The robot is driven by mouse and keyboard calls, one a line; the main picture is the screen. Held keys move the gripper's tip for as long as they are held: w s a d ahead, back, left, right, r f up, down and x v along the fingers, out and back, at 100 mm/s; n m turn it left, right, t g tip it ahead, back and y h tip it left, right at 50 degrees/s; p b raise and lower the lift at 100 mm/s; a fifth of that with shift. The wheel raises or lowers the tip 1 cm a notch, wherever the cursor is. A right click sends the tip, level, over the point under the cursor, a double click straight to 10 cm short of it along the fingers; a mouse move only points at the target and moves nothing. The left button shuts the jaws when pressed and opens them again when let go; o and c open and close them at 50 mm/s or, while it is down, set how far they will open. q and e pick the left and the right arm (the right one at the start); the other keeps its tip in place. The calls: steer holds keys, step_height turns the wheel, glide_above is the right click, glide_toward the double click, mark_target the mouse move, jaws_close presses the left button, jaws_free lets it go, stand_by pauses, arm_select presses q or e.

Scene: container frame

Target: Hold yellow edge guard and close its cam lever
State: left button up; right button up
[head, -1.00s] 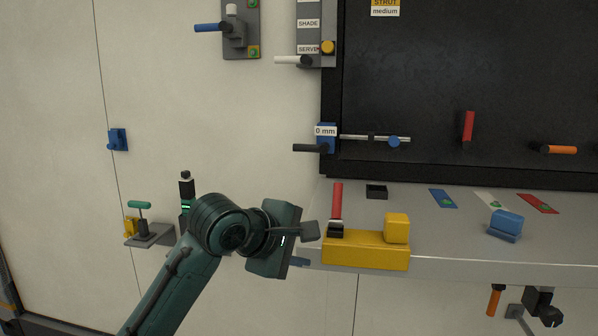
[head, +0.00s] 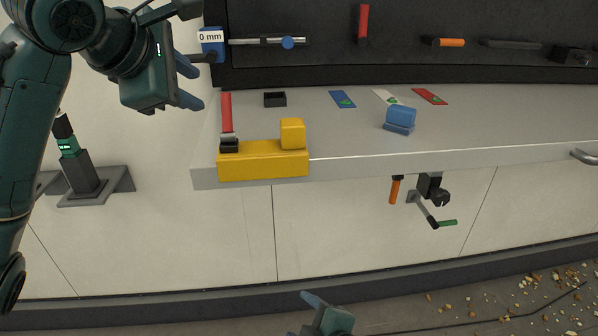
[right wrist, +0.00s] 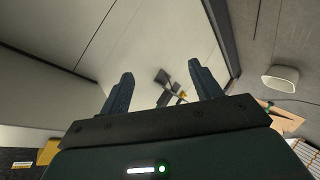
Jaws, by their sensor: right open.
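The yellow edge guard (head: 262,162) sits on the front edge of the grey shelf near its left end. Its red cam lever (head: 226,112) stands upright on a dark pivot at the guard's left end. A yellow raised block (head: 292,133) is at its right end. My left gripper (head: 187,84) is up and left of the guard, its fingers apart with nothing between them. My right gripper (head: 318,308) is low at the bottom of the head view, well below the guard and mostly cut off. In the right wrist view its two fingers (right wrist: 164,88) are spread and empty.
The grey shelf (head: 470,133) carries a small black tray (head: 275,99), coloured cards and a blue block (head: 400,118). An orange handle (head: 395,190) and a green-handled crank (head: 434,216) hang below the shelf. Pebbles lie on the floor at right.

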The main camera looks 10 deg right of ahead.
steer(key=w+a+r+n+t, duration=0.1)
steer(key=w+a+r+n, duration=0.1)
steer(key=w+r+n, duration=0.35)
steer(key=n+t+h, duration=0.5)
steer(key=n+h, duration=0.1)
steer(key=n, duration=1)
glide_toward(294, 141)
steer(key=shift+m, duration=0.25)
steer(key=w, duration=0.8)
steer(key=w+d, duration=0.1)
steer(key=w, duration=0.2)
steer(key=shift+w+d+f, duration=0.1)
steer(key=shift+w+f, duration=0.05)
steer(key=shift+w, duration=0.25)
steer(key=shift+c, duration=0.3)
